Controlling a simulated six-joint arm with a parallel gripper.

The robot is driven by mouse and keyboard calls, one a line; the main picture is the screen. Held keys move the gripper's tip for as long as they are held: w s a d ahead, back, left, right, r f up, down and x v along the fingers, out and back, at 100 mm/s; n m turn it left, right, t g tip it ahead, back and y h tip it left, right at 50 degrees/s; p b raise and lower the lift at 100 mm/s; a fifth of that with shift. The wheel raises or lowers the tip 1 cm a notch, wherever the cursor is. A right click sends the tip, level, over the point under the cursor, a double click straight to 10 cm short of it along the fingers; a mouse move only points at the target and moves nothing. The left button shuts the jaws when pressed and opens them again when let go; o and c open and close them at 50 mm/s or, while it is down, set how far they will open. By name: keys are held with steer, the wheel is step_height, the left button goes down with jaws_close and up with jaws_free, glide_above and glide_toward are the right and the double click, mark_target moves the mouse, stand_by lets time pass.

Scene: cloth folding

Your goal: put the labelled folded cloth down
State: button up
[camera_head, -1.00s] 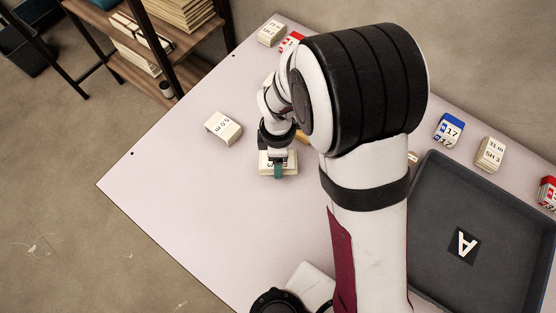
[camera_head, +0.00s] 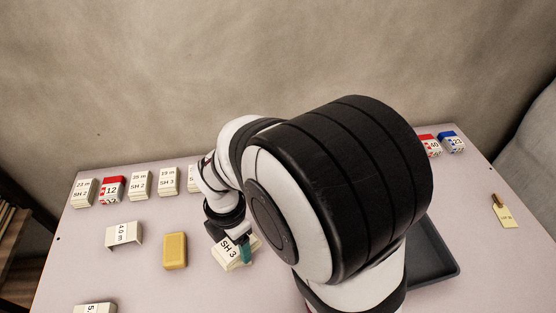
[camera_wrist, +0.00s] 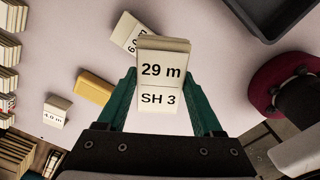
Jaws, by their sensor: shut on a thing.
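My gripper (camera_head: 246,248) is shut on a cream folded cloth (camera_head: 229,252) whose label reads SH 3 in the head view. In the wrist view the same cloth (camera_wrist: 162,98) sits between the teal fingers of my gripper (camera_wrist: 163,78), and its label reads 29 m, SH 3. The cloth looks tilted in the head view. How far the cloth is above the table cannot be told.
Several labelled cloths line the back edge. A dark tray (camera_head: 440,262) is at right.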

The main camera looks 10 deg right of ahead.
steer(key=w+d+m, duration=0.1)
steer(key=d+m, duration=0.2)
steer(key=d, duration=1.8)
steer(key=s+d+m, duration=0.3)
steer(key=s+d, duration=1.1)
steer(key=d, duration=0.4)
steer(key=w+a+f, duration=0.1)
steer(key=w+f, duration=0.1)
steer(key=w, duration=0.1)
steer(key=w+a+f, duration=0.1)
steer(key=w+f, duration=0.1)
steer(key=w, duration=0.1)
steer(key=w+f, duration=0.2)
steer(key=w, duration=0.2)
steer(key=shift+a+f, duration=0.15)
steer(key=shift+a, duration=0.25)
step_height(320, 180, down, 4)
steer(key=shift+w+f, duration=0.1)
steer(key=shift+w, duration=0.05)
steer(key=shift+f, duration=0.1)
steer(key=o, duration=1.4)
steer(key=shift+c, duration=0.2)
